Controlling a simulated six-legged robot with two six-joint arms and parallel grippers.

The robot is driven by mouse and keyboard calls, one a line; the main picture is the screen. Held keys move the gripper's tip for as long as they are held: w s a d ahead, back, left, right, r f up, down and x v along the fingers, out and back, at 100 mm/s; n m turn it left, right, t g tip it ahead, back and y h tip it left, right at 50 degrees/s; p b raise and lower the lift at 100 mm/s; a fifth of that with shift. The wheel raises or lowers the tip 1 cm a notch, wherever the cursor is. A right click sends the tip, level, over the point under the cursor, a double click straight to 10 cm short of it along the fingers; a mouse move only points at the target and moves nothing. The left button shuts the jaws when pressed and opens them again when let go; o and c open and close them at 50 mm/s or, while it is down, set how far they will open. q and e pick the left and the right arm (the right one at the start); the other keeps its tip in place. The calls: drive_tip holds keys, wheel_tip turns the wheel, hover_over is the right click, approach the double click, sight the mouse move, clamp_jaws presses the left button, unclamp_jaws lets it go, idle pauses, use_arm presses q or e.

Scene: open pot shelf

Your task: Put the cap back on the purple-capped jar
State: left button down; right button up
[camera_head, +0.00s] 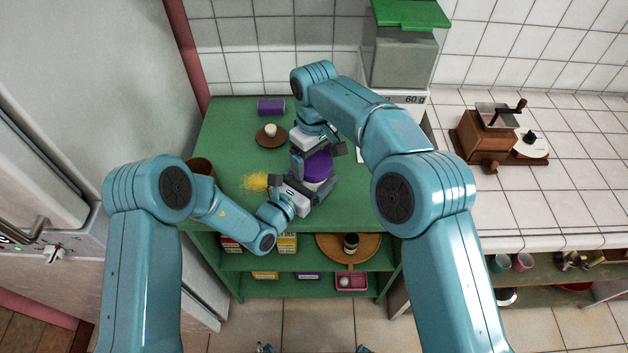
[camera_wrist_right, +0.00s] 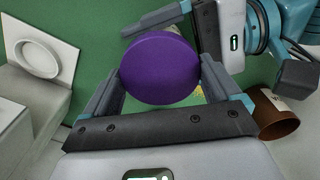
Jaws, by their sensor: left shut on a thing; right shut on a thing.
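The purple cap (camera_head: 318,164) is above the green shelf top, and it also shows in the right wrist view (camera_wrist_right: 160,69), between my right fingers. My right gripper (camera_head: 319,153) comes from above and is shut on the cap. The pale jar (camera_head: 314,186) shows only as a small strip under the cap in the head view. My left gripper (camera_head: 318,190) is shut on the jar from the front left, and part of it shows in the right wrist view. The cap is directly over the jar; I cannot tell if they touch.
On the green shelf (camera_head: 232,130) are a purple box (camera_head: 271,106), a brown saucer (camera_head: 270,141) with a small pale item, a yellow pile (camera_head: 255,181) and a brown pot (camera_head: 200,167). A scale (camera_head: 408,98) bearing a green-lidded container (camera_head: 403,58) stands back right.

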drive_tip(key=m, duration=0.3)
drive_tip(key=shift+m, duration=0.4)
drive_tip(key=m, duration=0.4)
drive_tip(key=o, duration=0.9)
drive_tip(key=shift+c, duration=0.2)
drive_tip(key=shift+r, duration=3.75)
use_arm(q)
unclamp_jaws()
use_arm(e)
wheel_tip(320, 180, down, 3)
drive_tip(key=b, duration=0.3)
use_arm(q)
drive_tip(key=v, duration=1.6)
drive_tip(key=shift+s, duration=0.15)
use_arm(e)
drive_tip(key=shift+f, duration=0.1)
use_arm(q)
drive_tip(key=shift+a, duration=0.15)
